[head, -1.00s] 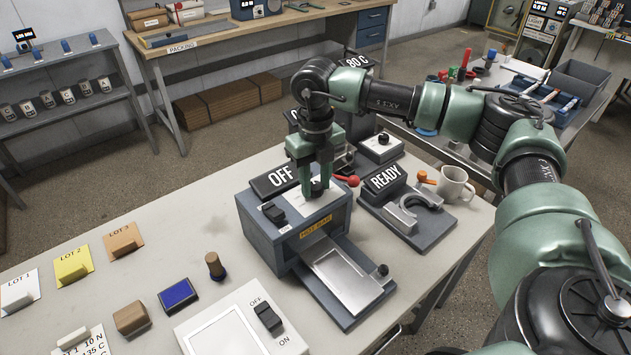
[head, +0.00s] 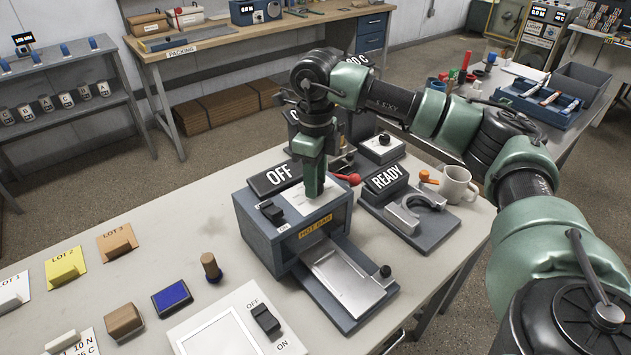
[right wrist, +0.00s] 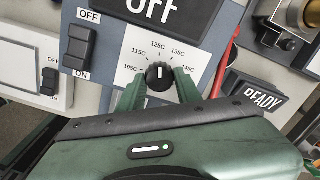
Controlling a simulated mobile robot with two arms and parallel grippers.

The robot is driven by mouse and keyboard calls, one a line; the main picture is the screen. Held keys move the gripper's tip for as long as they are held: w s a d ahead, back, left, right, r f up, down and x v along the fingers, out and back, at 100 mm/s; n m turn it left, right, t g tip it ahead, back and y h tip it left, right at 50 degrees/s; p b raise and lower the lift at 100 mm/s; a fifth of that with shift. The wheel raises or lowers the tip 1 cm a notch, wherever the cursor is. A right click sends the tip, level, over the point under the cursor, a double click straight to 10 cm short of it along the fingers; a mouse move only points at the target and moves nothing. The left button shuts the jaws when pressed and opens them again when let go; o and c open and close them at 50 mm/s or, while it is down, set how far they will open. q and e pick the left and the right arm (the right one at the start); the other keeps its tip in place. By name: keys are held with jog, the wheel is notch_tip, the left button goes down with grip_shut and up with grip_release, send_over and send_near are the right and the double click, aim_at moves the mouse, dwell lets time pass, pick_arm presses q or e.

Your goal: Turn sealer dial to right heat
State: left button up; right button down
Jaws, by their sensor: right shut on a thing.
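The hot bar sealer (head: 290,235) is a blue-grey box on the bench, with a display reading OFF (head: 279,175). Its black dial (right wrist: 160,75) shows in the right wrist view, ringed by marks from 105C to 145C. The dial's white line points roughly up, close to 125C. My right gripper (head: 313,192) reaches down onto the sealer's top, and its green fingers (right wrist: 160,92) are shut on the dial from both sides. In the head view the gripper hides the dial. The sealer's black rocker switch (right wrist: 79,45) sits left of the dial. My left gripper is not in view.
A station with a READY display (head: 386,178) stands right of the sealer, near a white mug (head: 457,184). A red-ended lever (head: 349,179) is close behind my right gripper. A white panel with a switch (head: 265,318), a blue pad and a stamp lie in front and left.

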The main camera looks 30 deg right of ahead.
jog(key=shift+n, duration=0.3)
jog(key=c, duration=1)
grip_release()
jog(key=shift+o, duration=0.2)
notch_tip(320, 180, up, 8)
jog(key=shift+f+b, duration=0.1)
jog(key=shift+b, duration=0.65)
